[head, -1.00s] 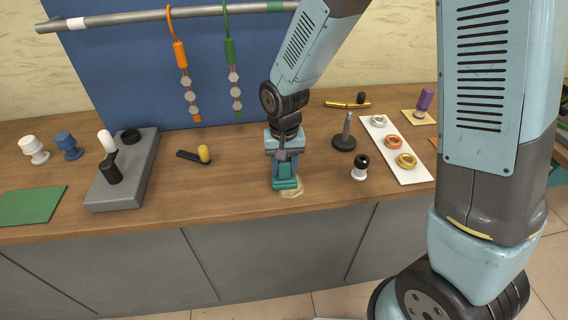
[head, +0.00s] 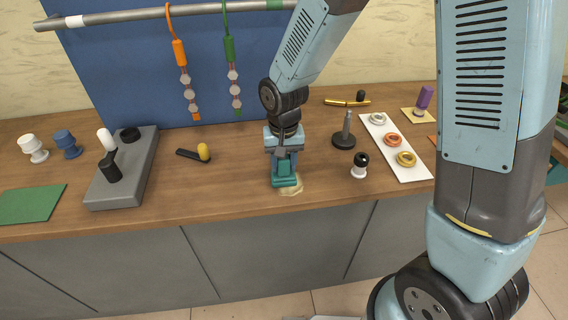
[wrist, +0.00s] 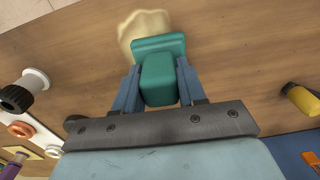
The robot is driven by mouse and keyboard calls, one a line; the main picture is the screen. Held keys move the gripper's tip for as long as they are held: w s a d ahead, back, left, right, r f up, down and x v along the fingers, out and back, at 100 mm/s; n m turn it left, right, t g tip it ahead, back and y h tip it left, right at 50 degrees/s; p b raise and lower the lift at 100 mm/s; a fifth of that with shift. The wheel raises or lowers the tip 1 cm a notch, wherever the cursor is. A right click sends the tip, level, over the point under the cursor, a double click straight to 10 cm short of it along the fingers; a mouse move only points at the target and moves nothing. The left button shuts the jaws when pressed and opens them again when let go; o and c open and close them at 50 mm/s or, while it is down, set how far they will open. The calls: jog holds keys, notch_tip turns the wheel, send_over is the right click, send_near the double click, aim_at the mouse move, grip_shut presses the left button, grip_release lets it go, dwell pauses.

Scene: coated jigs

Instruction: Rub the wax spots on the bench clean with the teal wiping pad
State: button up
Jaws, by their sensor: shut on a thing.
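The teal wiping pad (head: 286,181) is held in my gripper (head: 284,168) near the front edge of the bench (head: 230,195). In the wrist view the pad's block (wrist: 158,80) sits between the two blue fingers of my gripper (wrist: 158,88). A pale cream wax spot (head: 292,189) lies on the bench at the pad, partly covered by it. In the wrist view the wax spot (wrist: 143,25) shows beyond the pad's far edge. I cannot tell whether the pad presses on the wood. No other wax spot shows; my arm hides part of the bench.
To the right stand a black-and-white knob (head: 360,166), a dark post on a round base (head: 344,138) and a white strip with rings (head: 405,172). To the left are a yellow-tipped black piece (head: 196,154) and a grey block (head: 125,185). Bench close around the pad is clear.

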jog(key=shift+w, duration=0.35)
jog(key=shift+s, duration=0.2)
jog(key=shift+s+d, duration=0.15)
jog(key=shift+s, duration=0.5)
jog(key=shift+w, duration=0.15)
jog(key=shift+w+f, duration=0.1)
jog(key=shift+w, duration=0.55)
jog(key=shift+s, duration=0.2)
